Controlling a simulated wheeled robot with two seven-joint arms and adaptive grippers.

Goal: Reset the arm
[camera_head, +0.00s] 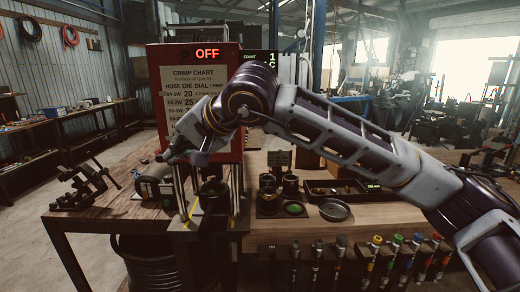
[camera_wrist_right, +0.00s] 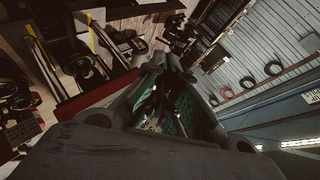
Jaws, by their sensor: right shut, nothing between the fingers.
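My right arm (camera_head: 345,140) reaches in from the right, across the front of the red crimper (camera_head: 200,90). My right gripper (camera_head: 170,156) is in front of the crimper's lower left part, above the bench, and is shut and empty. In the right wrist view the gripper (camera_wrist_right: 163,72) shows dark, its fingertips close together. The crimper's display reads OFF, and my arm hides part of its crimp chart (camera_head: 197,80). My left gripper is not in view.
The wooden bench (camera_head: 390,220) holds black dies (camera_head: 268,190), a round metal dish (camera_head: 334,210) and a black vise (camera_head: 85,188). Several colour-banded tools (camera_head: 375,255) hang along its front edge. A shelf (camera_head: 60,115) stands left, with open floor between.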

